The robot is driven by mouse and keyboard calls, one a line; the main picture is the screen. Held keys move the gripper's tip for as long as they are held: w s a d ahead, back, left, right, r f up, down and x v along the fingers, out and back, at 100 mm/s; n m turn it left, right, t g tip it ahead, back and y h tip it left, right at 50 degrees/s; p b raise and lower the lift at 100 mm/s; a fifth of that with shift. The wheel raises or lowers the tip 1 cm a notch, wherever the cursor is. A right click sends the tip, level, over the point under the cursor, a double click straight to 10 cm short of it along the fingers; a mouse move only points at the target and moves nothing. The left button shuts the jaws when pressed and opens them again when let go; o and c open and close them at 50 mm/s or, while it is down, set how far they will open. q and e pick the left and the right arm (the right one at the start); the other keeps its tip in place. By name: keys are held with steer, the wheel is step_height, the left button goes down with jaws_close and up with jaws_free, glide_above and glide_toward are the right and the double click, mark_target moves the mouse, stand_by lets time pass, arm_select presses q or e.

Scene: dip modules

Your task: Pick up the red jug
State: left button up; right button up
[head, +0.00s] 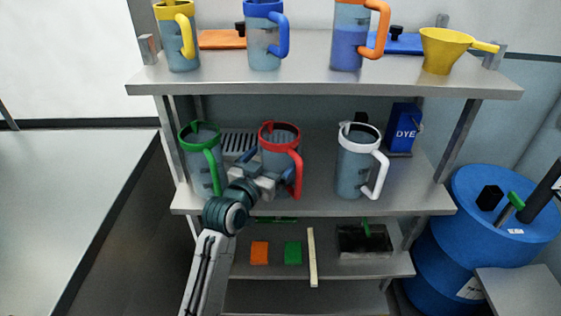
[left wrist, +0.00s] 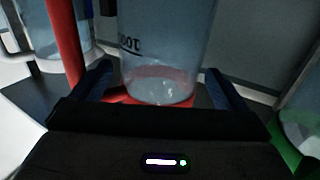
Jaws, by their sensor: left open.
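The red jug (head: 283,143) stands on the middle shelf (head: 320,203) between the green jug (head: 203,150) and the white jug (head: 358,155). It has a clear body, a red rim and a red handle on its right. My left gripper (head: 258,165) is at the front left of the red jug. In the left wrist view the jug's clear body (left wrist: 165,45) stands between the two open fingers (left wrist: 158,95), with its red handle (left wrist: 64,40) at the left. Whether the fingers touch the body cannot be told. My right gripper is not in view.
Yellow, blue and orange-handled jugs and a yellow funnel (head: 446,50) stand on the top shelf. A blue dye container (head: 402,128) is at the back right of the middle shelf. A blue drum (head: 440,255) stands to the right. The green jug (left wrist: 303,120) is close beside my left gripper.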

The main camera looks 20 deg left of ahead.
arm_select(q)
steer(key=w, duration=0.1)
steer(key=w+p, duration=0.1)
steer(key=w, duration=0.2)
steer(key=shift+w+d+r+p, duration=0.2)
steer(key=shift+w+d+p, duration=0.05)
steer(key=shift+d+p, duration=0.1)
steer(key=shift+w+f, duration=0.1)
steer(key=shift+w, duration=0.1)
steer(key=c, duration=0.8)
steer(key=shift+o, duration=0.2)
steer(key=shift+r, duration=0.2)
